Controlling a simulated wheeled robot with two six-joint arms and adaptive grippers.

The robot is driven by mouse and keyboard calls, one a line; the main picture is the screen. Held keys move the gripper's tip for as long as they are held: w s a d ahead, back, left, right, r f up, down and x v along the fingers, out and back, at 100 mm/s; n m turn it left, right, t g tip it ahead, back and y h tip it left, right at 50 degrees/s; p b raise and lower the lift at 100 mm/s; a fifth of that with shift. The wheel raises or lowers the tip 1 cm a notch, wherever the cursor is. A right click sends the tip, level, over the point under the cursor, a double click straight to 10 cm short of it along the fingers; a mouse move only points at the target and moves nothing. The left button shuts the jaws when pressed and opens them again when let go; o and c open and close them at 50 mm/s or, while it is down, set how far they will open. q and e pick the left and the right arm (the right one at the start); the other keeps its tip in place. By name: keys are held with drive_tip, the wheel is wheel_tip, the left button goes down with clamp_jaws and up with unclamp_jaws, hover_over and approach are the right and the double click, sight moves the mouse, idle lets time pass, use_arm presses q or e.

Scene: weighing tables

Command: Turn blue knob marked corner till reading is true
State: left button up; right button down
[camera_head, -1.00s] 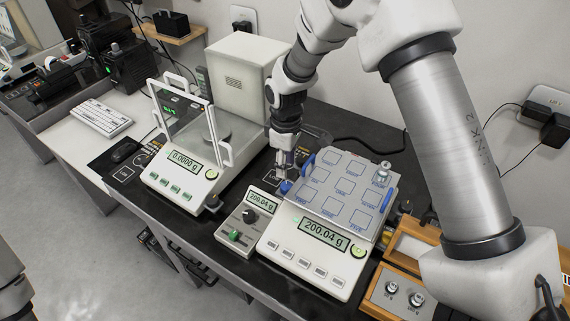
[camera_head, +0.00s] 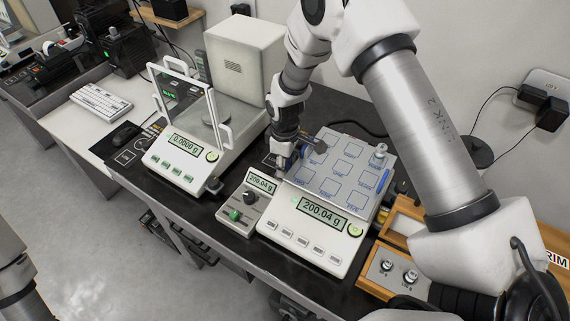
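The white scale (camera_head: 288,229) reads 200.04 g on its front display (camera_head: 324,209). The small box (camera_head: 233,220) at its left also reads 200.04 g and has a black dial (camera_head: 250,198) and a green knob (camera_head: 235,215). A metal weight (camera_head: 379,152) stands on the far right of the marked grey plate (camera_head: 335,180). My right gripper (camera_head: 284,166) points down at the scale's far left corner and covers the place of the blue knob. I cannot make out its fingers' opening or whether it touches the knob. My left gripper is out of view.
A second balance (camera_head: 176,174) with a glass shield stands to the left, reading 0.0000 g. A wooden tray (camera_head: 377,279) with two metal weights (camera_head: 399,272) lies at the right. My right arm spans the right side.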

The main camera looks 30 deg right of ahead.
drive_tip(key=shift+s+f+n, duration=0.1)
drive_tip(key=shift+n, duration=0.7)
drive_tip(key=c, duration=1.1)
unclamp_jaws()
drive_tip(key=shift+o, duration=0.2)
wheel_tip(320, 180, up, 12)
drive_tip(key=shift+f, duration=0.1)
